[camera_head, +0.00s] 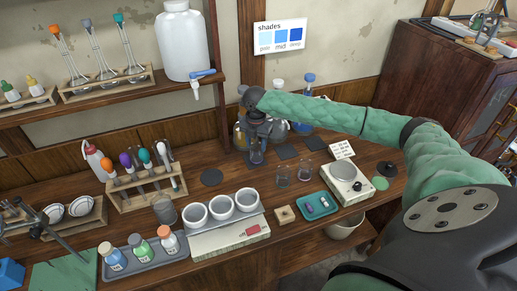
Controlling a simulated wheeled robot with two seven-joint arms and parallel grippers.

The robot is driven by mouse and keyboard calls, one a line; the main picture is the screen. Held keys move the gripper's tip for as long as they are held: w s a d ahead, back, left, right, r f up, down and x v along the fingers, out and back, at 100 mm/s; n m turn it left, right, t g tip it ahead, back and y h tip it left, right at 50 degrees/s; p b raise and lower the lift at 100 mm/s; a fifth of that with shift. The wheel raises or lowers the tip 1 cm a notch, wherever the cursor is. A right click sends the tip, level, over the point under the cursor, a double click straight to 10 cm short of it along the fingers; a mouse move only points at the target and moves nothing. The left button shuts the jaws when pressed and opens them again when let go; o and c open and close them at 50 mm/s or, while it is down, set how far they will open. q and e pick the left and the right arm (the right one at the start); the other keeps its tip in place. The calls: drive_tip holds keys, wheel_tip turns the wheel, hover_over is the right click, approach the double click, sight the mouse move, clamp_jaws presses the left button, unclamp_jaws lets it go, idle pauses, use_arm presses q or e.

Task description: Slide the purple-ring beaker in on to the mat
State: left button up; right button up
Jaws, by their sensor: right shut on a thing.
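My right gripper (257,152) reaches down at the back of the bench, its arm coming in from the right. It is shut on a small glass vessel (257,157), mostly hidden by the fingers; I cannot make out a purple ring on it. A dark square mat (287,151) lies bare just right of the gripper, and another dark mat (308,137) lies beyond it. Dark matting also shows under the gripper, partly covered. Two clear beakers, a left one (283,176) and a right one (305,170), stand nearer the front. My left gripper is not in view.
A wooden post rises behind, left of the gripper.

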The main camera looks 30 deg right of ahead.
drive_tip(key=shift+w, duration=0.6)
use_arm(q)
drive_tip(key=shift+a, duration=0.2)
use_arm(e)
drive_tip(key=shift+f, duration=0.45)
